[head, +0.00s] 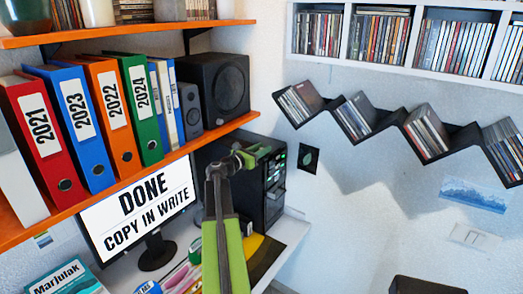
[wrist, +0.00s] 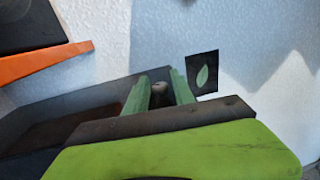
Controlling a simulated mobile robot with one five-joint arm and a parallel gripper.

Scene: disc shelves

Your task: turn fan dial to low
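My gripper (head: 254,156) is at the upper part of the black computer tower (head: 274,190) in the head view. In the wrist view its two green fingers (wrist: 159,88) stand apart, with a gap between them. A small dark grey rounded knob (wrist: 159,91) shows in that gap; it may be the fan dial, but its markings and setting cannot be read. I cannot tell whether the fingers touch it. In the head view the gripper and arm hide part of the tower, and no dial is clearly visible there.
An orange shelf (head: 130,183) with binders and black speakers (head: 213,84) lies left of the gripper. A dark leaf card (wrist: 202,74) is on the wall just beyond. A monitor (head: 140,215) stands on the white desk. A zigzag disc shelf (head: 385,122) hangs at right.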

